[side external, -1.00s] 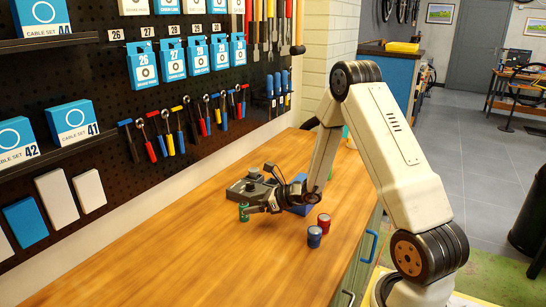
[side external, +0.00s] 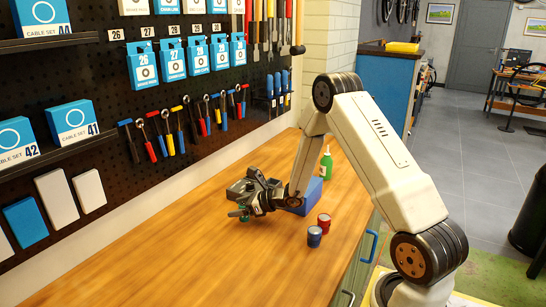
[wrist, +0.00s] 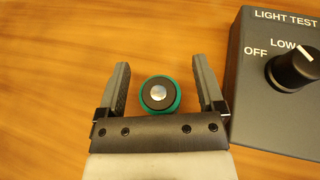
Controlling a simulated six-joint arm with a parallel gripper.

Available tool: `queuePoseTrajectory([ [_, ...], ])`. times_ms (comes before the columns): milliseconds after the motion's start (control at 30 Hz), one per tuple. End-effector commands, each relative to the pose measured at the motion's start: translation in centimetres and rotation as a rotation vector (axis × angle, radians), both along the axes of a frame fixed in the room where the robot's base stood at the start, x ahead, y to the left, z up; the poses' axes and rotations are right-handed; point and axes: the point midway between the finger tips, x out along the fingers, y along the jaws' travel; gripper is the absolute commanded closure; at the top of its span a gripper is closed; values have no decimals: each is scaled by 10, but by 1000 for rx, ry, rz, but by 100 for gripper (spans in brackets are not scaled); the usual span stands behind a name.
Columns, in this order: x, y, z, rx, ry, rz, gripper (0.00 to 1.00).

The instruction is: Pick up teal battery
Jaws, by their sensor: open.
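The teal battery (wrist: 159,94) is seen end-on in the wrist view, with a dark top and a silver contact in its middle. It lies between the two open fingers of my gripper (wrist: 159,85), with a gap on each side. In the side external view, my gripper (side external: 240,210) is low over the wooden bench, and a small teal part of the battery (side external: 236,214) shows beside it. The rest of the battery is hidden there by the gripper.
A grey light test box (wrist: 285,110) with a knob is close to the right finger. A red cylinder (side external: 324,219), a blue cylinder (side external: 314,237), a blue box (side external: 300,195) and a green bottle (side external: 326,165) are on the bench. The bench (side external: 180,260) at front left is clear.

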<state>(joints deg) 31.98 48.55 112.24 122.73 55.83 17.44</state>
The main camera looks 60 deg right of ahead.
Motion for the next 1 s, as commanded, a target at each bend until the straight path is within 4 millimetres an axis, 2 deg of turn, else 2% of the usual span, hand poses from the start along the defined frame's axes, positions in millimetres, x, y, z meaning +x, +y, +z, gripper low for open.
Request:
queuePoseTrajectory([
  [167, 0, 0, 0, 0, 0, 0, 13],
  [267, 0, 0, 0, 0, 0, 0, 42],
  [400, 0, 0, 0, 0, 0, 0, 86],
  [433, 0, 0, 0, 0, 0, 0, 96],
  [467, 0, 0, 0, 0, 0, 0, 100],
  [1000, 0, 0, 8, 0, -2, 0, 100],
])
